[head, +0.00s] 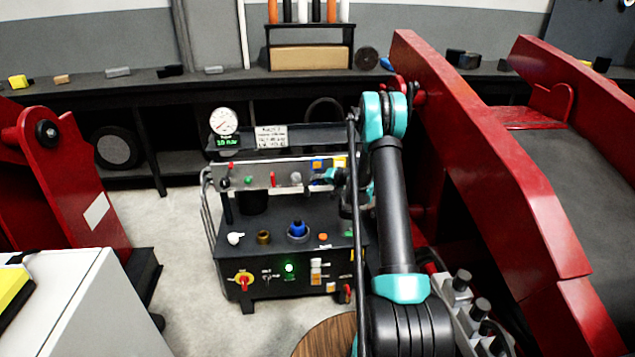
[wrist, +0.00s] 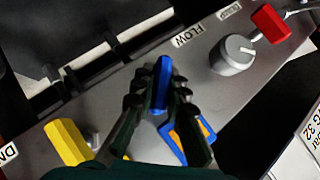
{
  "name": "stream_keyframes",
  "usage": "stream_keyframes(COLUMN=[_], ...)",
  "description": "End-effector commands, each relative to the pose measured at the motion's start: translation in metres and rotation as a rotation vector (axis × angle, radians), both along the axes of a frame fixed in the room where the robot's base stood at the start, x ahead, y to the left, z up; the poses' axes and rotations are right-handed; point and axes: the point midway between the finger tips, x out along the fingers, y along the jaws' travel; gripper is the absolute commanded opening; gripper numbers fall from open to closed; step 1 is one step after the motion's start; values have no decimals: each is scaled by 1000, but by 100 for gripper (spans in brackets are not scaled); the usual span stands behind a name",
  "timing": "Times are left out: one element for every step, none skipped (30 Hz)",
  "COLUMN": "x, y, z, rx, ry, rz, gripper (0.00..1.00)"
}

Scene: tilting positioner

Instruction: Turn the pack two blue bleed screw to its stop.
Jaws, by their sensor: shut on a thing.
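A blue bar-shaped handle (wrist: 162,85), which looks like the blue bleed screw, stands on the grey panel (wrist: 120,72) in the wrist view. My gripper (wrist: 160,90) has its dark fingers on both sides of it, shut on it. The foot of the handle is hidden by the fingers. In the head view my gripper (head: 325,178) is at the right end of the panel on the black power pack (head: 270,262). My arm covers part of that end, and the screw cannot be made out there.
A blue-framed orange patch (wrist: 178,138) lies beside the fingers. A yellow handle (wrist: 68,142), a grey FLOW knob (wrist: 232,54) and a red handle (wrist: 270,22) share the panel. A gauge (head: 224,122) stands above the pack. Large red frames (head: 470,150) flank the pack.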

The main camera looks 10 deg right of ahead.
Motion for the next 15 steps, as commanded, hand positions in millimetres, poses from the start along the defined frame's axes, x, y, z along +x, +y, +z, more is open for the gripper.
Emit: stream_keyframes(x=[0,0,0,0,0,0,0,0,-1,-1,-1,-1,-1,0,0], y=[0,1,1,1,1,1,1,1,1,1,2,2,2,2,1], z=[0,1,1,1,1,1,1,1,1,1,1,1,1,1,1], rx=[-8,-16,-28,-40,-52,-74,-89,-109,-136,-158,-181,-214,-239,-265,-302], ry=[0,0,0,0,0,0,0,0,0,0,0,0,0,0,-1], rz=[0,0,0,1,2,2,2,2,1,2,2,3,2,3,2], gripper=[0,0,0,0,0,0,0,0,0,0,0,0,0,0,0])
